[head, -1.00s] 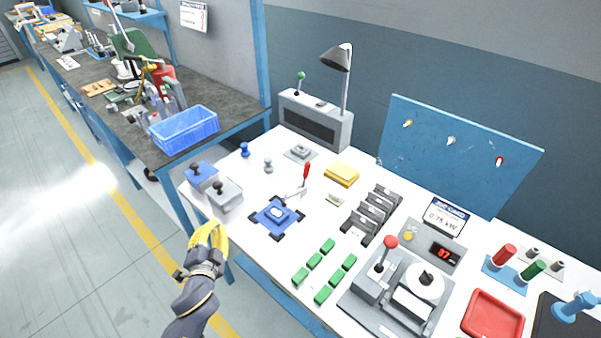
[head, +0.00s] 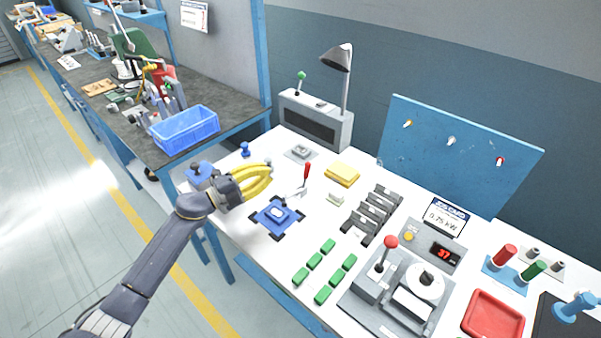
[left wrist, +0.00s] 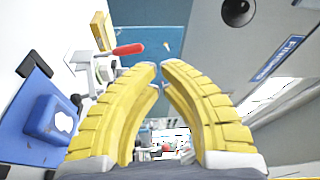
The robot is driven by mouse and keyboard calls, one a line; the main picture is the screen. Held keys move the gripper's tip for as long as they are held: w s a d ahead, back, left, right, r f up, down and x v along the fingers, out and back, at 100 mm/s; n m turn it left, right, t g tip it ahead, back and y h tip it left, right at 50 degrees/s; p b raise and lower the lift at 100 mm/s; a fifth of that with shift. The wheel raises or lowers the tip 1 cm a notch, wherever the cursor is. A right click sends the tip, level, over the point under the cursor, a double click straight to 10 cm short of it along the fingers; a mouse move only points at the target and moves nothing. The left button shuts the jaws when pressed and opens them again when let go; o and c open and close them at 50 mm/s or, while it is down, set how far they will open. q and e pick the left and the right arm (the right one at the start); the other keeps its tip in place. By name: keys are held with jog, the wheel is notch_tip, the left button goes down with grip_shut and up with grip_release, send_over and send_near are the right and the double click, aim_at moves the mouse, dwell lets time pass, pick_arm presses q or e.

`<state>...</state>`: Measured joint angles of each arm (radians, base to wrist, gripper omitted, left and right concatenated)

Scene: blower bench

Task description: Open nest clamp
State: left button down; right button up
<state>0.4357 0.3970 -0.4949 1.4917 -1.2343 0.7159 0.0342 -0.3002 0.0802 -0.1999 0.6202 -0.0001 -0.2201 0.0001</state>
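The blue nest (head: 277,218) with dark corner pads sits on the white bench. The clamp with a red handle (head: 307,172) stands at its back right, handle upright. In the left wrist view the red handle (left wrist: 128,49) and the clamp's metal body (left wrist: 92,70) are left of the fingers, and the blue nest (left wrist: 52,120) is at the far left. My left gripper (head: 271,172) is above the bench, left of the clamp and apart from it. Its yellow fingers (left wrist: 159,68) curve together with a narrow gap and hold nothing. My right gripper is not in view.
A blue box (head: 199,172) with a dark knob is beside my left wrist. A yellow block (head: 342,174) lies behind the clamp. Green blocks (head: 314,261) lie in front right.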

aim_at(306, 173)
pick_arm(q)
jog(key=w+d+f+m+g, duration=0.1)
jog(key=d+g, duration=0.1)
jog(key=d, duration=0.1)
jog(key=w+d+f+m+g, duration=0.1)
jog(key=d+g, duration=0.1)
jog(key=d, duration=0.2)
jog(key=w+d+f+m+g+y, duration=0.1)
jog(key=w+d+f+g, duration=0.1)
jog(key=d, duration=0.1)
jog(key=shift+d+m+g, duration=0.3)
jog(key=shift+d, duration=0.05)
dwell(0.5)
jog(key=shift+w+a, duration=0.1)
dwell(0.4)
